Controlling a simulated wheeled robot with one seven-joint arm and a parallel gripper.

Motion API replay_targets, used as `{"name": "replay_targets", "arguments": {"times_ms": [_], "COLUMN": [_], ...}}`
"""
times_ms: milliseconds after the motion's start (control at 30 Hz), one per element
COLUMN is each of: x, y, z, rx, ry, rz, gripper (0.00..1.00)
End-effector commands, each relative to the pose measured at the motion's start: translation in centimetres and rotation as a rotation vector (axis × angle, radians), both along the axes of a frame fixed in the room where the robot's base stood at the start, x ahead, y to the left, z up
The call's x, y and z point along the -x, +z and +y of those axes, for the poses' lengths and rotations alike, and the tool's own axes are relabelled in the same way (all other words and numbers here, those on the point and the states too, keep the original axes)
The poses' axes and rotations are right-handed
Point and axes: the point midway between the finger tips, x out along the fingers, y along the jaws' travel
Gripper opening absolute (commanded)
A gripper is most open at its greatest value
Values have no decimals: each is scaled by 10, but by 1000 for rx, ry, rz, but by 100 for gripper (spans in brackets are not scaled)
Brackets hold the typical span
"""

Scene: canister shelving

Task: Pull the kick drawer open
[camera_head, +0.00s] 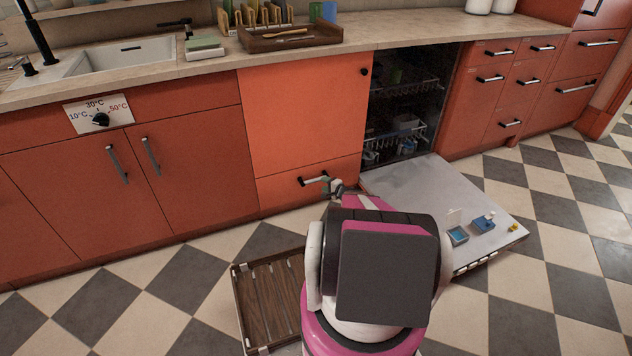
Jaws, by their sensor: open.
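The kick drawer (281,190) is the low orange front under the large orange cabinet door, and its face looks flush with the cabinet. Its dark and light bar handle (314,180) is at the right part of the front. My gripper (331,183) is at the right end of this handle, very close to it. The jaws are open; whether they are around the handle or beside it I cannot tell at this size. My arm hides part of the floor in front of the drawer.
The open dishwasher door (410,185) lies flat just right of my arm, with small blue items on it. A wooden slatted tray (272,301) is on the floor at left of my arm. Checkered floor left of the tray is clear. A temperature dial (100,119) is by the sink.

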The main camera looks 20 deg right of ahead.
Motion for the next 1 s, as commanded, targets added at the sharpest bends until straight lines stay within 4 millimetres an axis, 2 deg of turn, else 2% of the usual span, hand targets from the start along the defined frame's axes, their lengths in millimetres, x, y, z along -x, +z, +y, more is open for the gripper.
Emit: {"name": "replay_targets", "arguments": {"times_ms": [100,333,500,800,833,967,1000], "x": [-23,-51,-61,-62,-62,-62,-62], "y": [-6,-11,-12,-12,-12,-12,-12], "z": [10,23,28,29,29,29,29], "rx": [1,1,1,0,0,0,0], "ry": [2,1,1,1,1,1,1], "rz": [1,1,1,1,1,1,1], "gripper": [48,48,48,48,45,3,0]}}
